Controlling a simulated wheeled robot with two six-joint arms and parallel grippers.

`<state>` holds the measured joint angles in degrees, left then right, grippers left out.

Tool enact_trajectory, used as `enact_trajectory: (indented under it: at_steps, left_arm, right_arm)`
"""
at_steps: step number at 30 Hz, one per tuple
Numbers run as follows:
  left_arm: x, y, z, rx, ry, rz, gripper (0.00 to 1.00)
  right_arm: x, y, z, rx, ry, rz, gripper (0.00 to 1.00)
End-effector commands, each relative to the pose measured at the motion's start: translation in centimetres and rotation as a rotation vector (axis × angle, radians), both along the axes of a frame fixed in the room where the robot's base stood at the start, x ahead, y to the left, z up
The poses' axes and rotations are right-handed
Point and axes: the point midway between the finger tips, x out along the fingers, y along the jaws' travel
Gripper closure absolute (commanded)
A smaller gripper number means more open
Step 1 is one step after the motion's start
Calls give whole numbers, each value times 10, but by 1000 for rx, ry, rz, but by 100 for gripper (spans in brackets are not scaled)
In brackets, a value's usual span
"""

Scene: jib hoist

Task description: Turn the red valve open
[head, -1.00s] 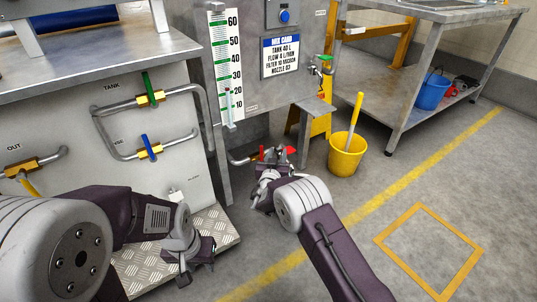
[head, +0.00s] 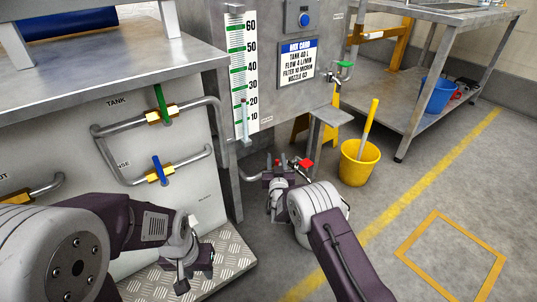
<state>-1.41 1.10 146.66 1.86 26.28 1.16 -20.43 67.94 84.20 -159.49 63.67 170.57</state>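The red valve handle (head: 306,163) is low beside the metal panel, at the end of a grey pipe. Only small red parts of it show, at and just beyond the fingers of my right gripper (head: 282,172). That gripper is at the valve and hides most of the handle and the valve body. I cannot tell whether its fingers are closed on the handle. My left gripper (head: 195,281) hangs empty over the tread plate at the lower left, its fingers apart, away from the valve.
Green (head: 160,98) and blue (head: 157,166) valve levers are on the left panel. A gauge (head: 237,70) and a card (head: 297,63) hang above.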

Motion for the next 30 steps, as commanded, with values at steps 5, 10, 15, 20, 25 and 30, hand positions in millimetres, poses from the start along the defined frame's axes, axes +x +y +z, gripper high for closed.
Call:
enact_trajectory:
  at_steps: [5, 10, 15, 20, 25, 30]
  left_arm:
    - [0, 0, 0, 0, 0, 0, 64]
    - [0, 0, 0, 0, 0, 0, 64]
    - [0, 0, 0, 0, 0, 0, 64]
    - [0, 0, 0, 0, 0, 0, 64]
    - [0, 0, 0, 0, 0, 0, 64]
    - [0, 0, 0, 0, 0, 0, 64]
  right_arm:
    - [1, -4, 0, 1, 0, 2, 64]
    - [1, -4, 0, 0, 0, 2, 64]
    - [0, -4, 0, 0, 0, 2, 100]
    - [0, -4, 0, 0, 0, 2, 100]
    - [0, -4, 0, 0, 0, 2, 100]
    - [0, -4, 0, 0, 1, 2, 100]
